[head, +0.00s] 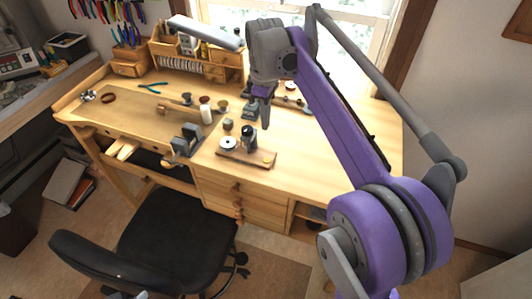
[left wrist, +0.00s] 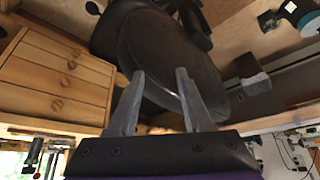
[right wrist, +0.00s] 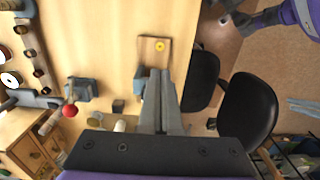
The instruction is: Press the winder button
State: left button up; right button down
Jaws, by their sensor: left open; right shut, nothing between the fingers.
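The winder is a small wooden board (head: 247,158) on the workbench, bearing a white disc (head: 228,143), a dark upright part (head: 249,138) and a round yellow button (head: 267,161) at its right end. My right gripper (head: 265,120) points down over the bench, above and behind the winder, shut and empty. In the right wrist view the shut fingers (right wrist: 161,72) overlap part of the winder and hide some of it; the yellow button (right wrist: 160,46) shows just beyond their tips. My left gripper (left wrist: 158,75) is open and empty, facing the chair and drawers.
A grey vise (head: 187,139) stands left of the winder. Small jars (head: 206,110) and a wooden organizer (head: 195,62) are behind. The bench (head: 340,150) is clear on the right. A black chair (head: 175,235) stands in front.

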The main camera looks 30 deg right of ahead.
aim_at(266, 162)
notch_tip(266, 162, down, 14)
jog(key=shift+r+b, duration=0.25)
jog(key=shift+b, duration=0.05)
pick_arm(q)
jog(key=shift+s+f, duration=0.2)
jog(key=shift+f, duration=0.3)
pick_arm(e)
jog(key=shift+f+b, duration=0.4)
jog(key=shift+f, duration=0.4)
jog(key=shift+s+a+f, duration=0.1)
jog(key=shift+s, duration=0.1)
jog(key=shift+s+a, duration=0.1)
jog(key=shift+s, duration=0.05)
pick_arm(q)
jog(key=shift+s+f, duration=0.3)
jog(key=shift+f, duration=0.35)
pick_arm(e)
jog(key=r+p, duration=0.1)
jog(key=r, duration=0.1)
jog(key=w+r+p, duration=0.1)
jog(key=r, duration=0.2)
pick_arm(q)
jog(key=r, duration=0.3)
jog(key=w+d+r+p, duration=0.1)
jog(key=shift+d+r, duration=0.1)
jog(key=shift+r, duration=0.15)
pick_arm(e)
notch_tip(266, 162, up, 10)
jog(key=shift+s, duration=0.15)
